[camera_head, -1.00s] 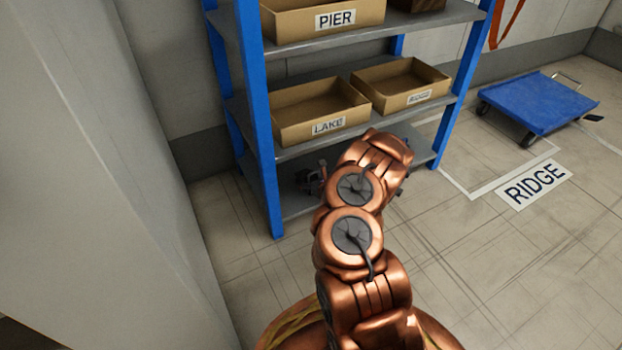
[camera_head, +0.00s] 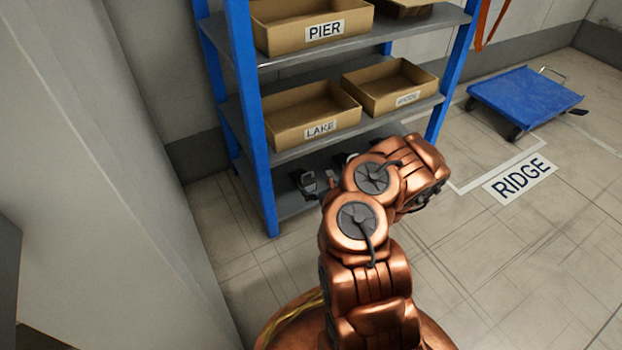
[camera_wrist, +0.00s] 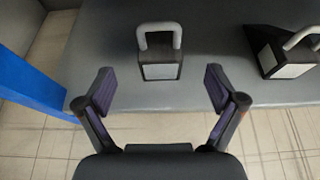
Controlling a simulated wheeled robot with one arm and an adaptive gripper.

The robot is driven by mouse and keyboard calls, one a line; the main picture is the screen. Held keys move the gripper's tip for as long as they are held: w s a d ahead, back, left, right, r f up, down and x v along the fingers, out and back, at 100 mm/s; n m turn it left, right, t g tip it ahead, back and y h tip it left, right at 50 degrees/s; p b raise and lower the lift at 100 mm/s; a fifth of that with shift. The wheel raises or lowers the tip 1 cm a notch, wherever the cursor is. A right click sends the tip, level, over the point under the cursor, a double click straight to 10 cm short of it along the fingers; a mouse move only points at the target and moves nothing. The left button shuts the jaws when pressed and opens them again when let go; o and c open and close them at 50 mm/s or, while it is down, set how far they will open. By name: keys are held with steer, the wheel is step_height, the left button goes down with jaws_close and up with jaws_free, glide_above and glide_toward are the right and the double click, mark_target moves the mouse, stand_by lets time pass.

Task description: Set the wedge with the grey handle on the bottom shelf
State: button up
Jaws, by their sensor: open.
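A dark wedge with a light grey loop handle and a pale front plate (camera_wrist: 160,71) stands upright on the bottom shelf (camera_wrist: 205,35), near its front edge. My gripper (camera_wrist: 160,88) is open and empty in the wrist view. Its two fingers are spread left and right, with the wedge ahead between their lines and apart from both. A second dark wedge with a pale handle (camera_wrist: 272,55) stands to the right on the same shelf. In the head view, my arm hides much of the bottom shelf (camera_head: 290,207) and most of the gripper.
A blue rack post (camera_wrist: 35,85) stands close on the left. Above are the LAKE bin (camera_head: 290,133), another bin (camera_head: 378,98) and the PIER bin (camera_head: 290,37). A blue cart (camera_head: 525,97) and the RIDGE floor label (camera_head: 520,180) are to the right, with open floor.

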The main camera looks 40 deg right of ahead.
steer(key=shift+p+v, duration=0.45)
steer(key=shift+v, duration=0.8)
